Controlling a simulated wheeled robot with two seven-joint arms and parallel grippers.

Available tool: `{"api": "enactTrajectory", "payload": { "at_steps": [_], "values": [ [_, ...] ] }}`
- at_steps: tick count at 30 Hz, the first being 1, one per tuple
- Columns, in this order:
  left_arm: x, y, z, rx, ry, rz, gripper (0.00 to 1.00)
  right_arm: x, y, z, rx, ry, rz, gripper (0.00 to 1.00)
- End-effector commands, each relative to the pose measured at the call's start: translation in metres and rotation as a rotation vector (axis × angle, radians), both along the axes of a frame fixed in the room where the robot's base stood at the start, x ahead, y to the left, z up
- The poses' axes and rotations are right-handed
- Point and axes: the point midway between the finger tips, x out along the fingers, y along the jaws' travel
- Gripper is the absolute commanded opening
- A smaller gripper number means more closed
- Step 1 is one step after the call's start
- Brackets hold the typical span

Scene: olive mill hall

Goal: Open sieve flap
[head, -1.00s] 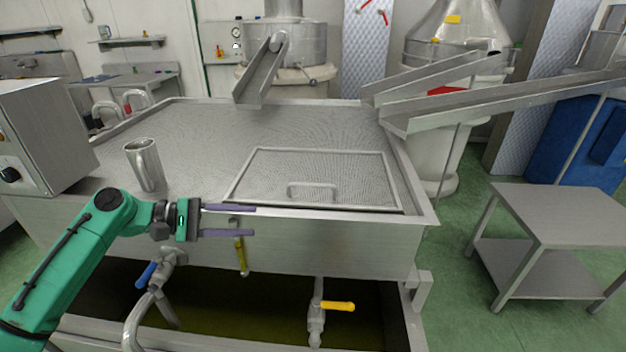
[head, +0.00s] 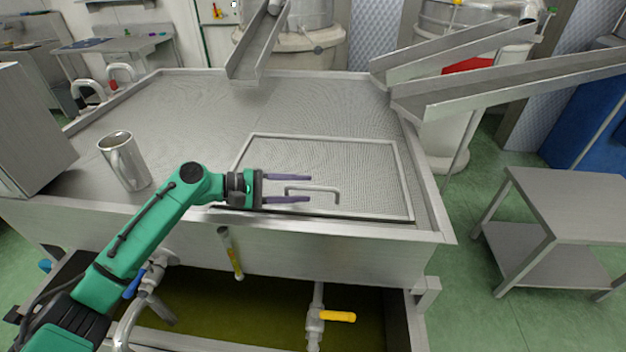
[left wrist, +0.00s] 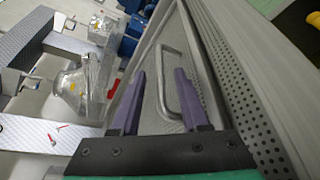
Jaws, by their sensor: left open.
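The sieve flap (head: 365,165) is a framed mesh panel lying flat and closed in the front right of the large sieve table (head: 215,110). Its bar handle (head: 325,188) stands near the flap's front edge. My left gripper (head: 288,188) is open, its two purple fingers pointing right at the handle's left end in the head view. In the left wrist view, the handle (left wrist: 170,82) shows between and beyond the open fingers (left wrist: 158,98). I cannot tell whether a finger touches it. My right gripper is in neither view.
A steel jug (head: 124,162) stands on the table's left part, near a grey box (head: 30,130). Metal chutes (head: 500,85) reach over the back right edge. Valves with a yellow lever (head: 338,316) sit below the front wall. A steel side table (head: 575,200) stands right.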

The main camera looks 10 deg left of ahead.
Motion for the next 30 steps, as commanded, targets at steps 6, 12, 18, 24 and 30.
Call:
{"api": "enactTrajectory", "payload": {
  "at_steps": [6,12,18,24,30],
  "values": [
    [0.011,-0.031,-0.006,0.001,-0.001,0.001,0.45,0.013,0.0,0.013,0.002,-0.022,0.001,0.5],
    [0.011,-0.033,-0.008,0.001,-0.001,0.001,0.45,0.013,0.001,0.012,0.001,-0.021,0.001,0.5],
    [0.011,-0.033,-0.008,0.002,-0.001,0.0,0.0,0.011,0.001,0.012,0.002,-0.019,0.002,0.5],
    [0.011,-0.033,-0.008,0.002,-0.001,0.0,0.0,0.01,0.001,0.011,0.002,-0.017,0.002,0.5],
    [0.011,-0.033,-0.009,0.002,0.0,0.0,0.0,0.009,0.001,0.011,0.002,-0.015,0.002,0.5]
  ]
}}
